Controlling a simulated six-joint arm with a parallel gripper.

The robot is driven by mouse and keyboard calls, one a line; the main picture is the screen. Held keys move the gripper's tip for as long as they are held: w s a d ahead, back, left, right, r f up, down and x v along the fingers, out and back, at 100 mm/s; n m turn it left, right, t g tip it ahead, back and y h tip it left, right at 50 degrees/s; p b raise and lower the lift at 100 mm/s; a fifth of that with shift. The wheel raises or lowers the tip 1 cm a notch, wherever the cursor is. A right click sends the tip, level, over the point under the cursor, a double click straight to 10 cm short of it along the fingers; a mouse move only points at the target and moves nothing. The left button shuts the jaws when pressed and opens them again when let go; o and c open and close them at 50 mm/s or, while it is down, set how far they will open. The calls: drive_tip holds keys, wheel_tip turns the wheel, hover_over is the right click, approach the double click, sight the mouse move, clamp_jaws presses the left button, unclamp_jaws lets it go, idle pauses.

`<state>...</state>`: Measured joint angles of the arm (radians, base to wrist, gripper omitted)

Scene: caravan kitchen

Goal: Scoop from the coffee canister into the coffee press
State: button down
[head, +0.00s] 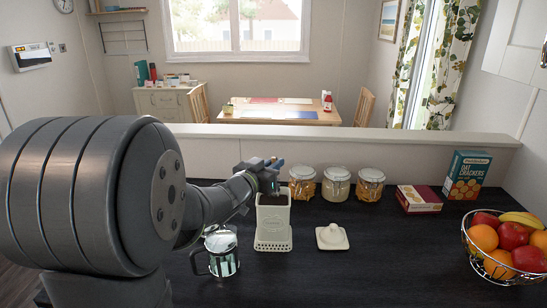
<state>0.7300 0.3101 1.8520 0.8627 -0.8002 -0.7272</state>
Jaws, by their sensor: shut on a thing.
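The cream coffee canister (273,231) stands open on the dark counter, with dark contents showing at its mouth. Its pale lid with a knob (332,238) lies on the counter to its right. The coffee press (222,262), glass with a dark handle and metal bands, stands left of the canister and nearer to me. My arm passes close behind the press, hiding some of that area. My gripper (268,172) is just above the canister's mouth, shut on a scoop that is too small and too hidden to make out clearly.
Several glass jars (336,185) stand along the back ledge. A red box (418,198) and an oat cracker box (466,175) are to their right. A wire fruit bowl (505,262) is at the right edge. The counter right of the lid is clear.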

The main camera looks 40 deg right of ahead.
sight(273, 156)
drive_tip(key=shift+f, duration=2.65)
drive_tip(key=shift+r, duration=4.8)
drive_tip(key=w+f+v, duration=0.1)
drive_tip(key=w+v, duration=0.1)
drive_tip(key=v, duration=0.7)
drive_tip(key=w+a+v, duration=0.1)
drive_tip(key=w+v, duration=0.1)
drive_tip(key=v, duration=0.8)
drive_tip(key=w+a+f+n+t, duration=0.1)
drive_tip(key=w+f+n, duration=0.3)
drive_tip(key=n, duration=0.5)
drive_tip(key=w+a+f+n+t, duration=0.1)
drive_tip(key=w+f+n, duration=0.3)
drive_tip(key=f+n, duration=0.4)
drive_tip(key=shift+a+n+h, duration=0.4)
drive_tip(key=shift+a+n, duration=0.1)
drive_tip(key=shift+a, duration=0.05)
drive_tip(key=shift+w, duration=0.15)
